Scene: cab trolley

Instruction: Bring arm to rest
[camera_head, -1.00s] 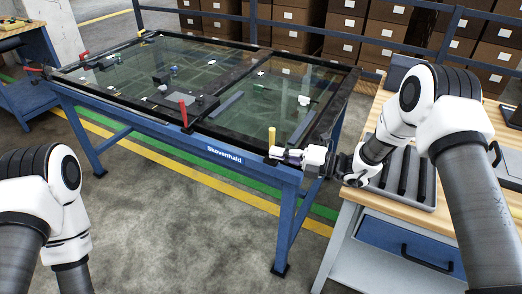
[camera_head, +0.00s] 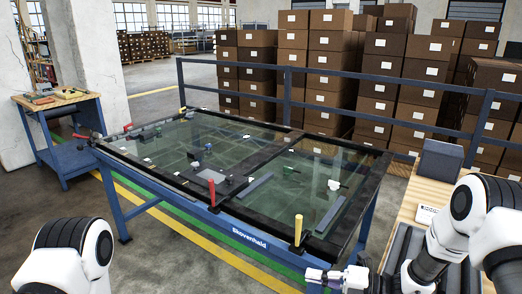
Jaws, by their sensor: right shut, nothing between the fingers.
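My right gripper (camera_head: 322,276) is low in the head view, at the near right corner of the blue table (camera_head: 240,232) with the glass top. Its fingers are shut and hold nothing. My right arm (camera_head: 459,226) comes in from the right, bent at the elbow, over the wooden bench. My left arm (camera_head: 74,251) shows at the lower left; its gripper is outside the picture. A yellow upright handle (camera_head: 298,229) stands on the table's near frame, just above my right gripper in the picture.
A wooden bench (camera_head: 408,202) with a grey slotted tray (camera_head: 399,243) is at the right, under my right arm. A red handle (camera_head: 212,192) stands on the near frame. Another bench (camera_head: 58,102) is far left. A blue railing (camera_head: 341,111) and stacked boxes are behind. Floor at front left is clear.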

